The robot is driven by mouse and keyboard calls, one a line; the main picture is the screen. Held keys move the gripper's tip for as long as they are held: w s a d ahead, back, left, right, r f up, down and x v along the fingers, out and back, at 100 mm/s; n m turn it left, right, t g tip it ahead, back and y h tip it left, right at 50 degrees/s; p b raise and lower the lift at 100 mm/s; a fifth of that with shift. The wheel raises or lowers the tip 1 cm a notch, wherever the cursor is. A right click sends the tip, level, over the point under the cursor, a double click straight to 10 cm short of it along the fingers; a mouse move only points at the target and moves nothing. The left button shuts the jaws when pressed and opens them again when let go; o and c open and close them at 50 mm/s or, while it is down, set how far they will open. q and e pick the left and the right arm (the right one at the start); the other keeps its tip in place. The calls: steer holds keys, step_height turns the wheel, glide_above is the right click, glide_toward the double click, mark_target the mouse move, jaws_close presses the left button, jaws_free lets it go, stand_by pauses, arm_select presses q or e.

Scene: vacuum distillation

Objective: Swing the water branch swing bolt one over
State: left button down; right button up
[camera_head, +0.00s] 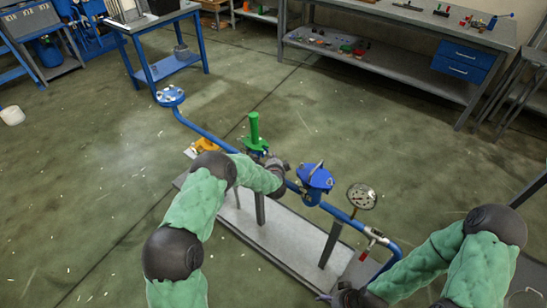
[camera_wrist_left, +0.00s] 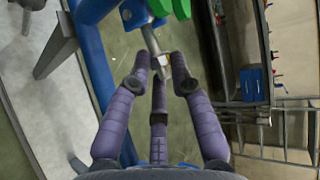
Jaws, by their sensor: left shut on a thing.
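A silver swing bolt (camera_wrist_left: 151,40) with a nut at its end shows in the left wrist view, beside a blue pipe (camera_wrist_left: 94,65) and below green parts (camera_wrist_left: 160,7). My left gripper (camera_wrist_left: 160,66) has its purple fingers closed around the bolt's nut end. In the head view my left gripper (camera_head: 278,168) is at the blue pipe assembly (camera_head: 215,140), just below the green upright handle (camera_head: 254,128); the bolt is hidden there. My right gripper (camera_head: 343,297) is at the bottom edge, partly cut off, and its fingers are unclear.
The pipe stands on a grey base plate (camera_head: 290,248). A blue flange (camera_head: 170,96) ends the pipe at the far left. A workbench (camera_head: 400,70) stands behind; the floor between is clear.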

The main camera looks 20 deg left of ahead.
arm_select(q)
steer(key=shift+w+a+r+n+g+h+p, duration=0.15)
steer(key=shift+r+n+g+h+p, duration=0.45)
steer(key=shift+p, duration=0.6)
steer(key=shift+w+a+r+n+g+h+p, duration=0.1)
steer(key=shift+a+r+n+g+h+p, duration=0.25)
steer(key=shift+r+h+p, duration=0.65)
steer(key=shift+d+f, duration=0.1)
steer(key=shift+f, duration=0.25)
steer(key=c, duration=1.4)
jaws_free()
steer(key=shift+o, duration=0.2)
steer(key=shift+s, duration=0.1)
steer(key=v, duration=1.1)
steer(key=shift+s+r, duration=0.3)
steer(key=shift+d, duration=0.1)
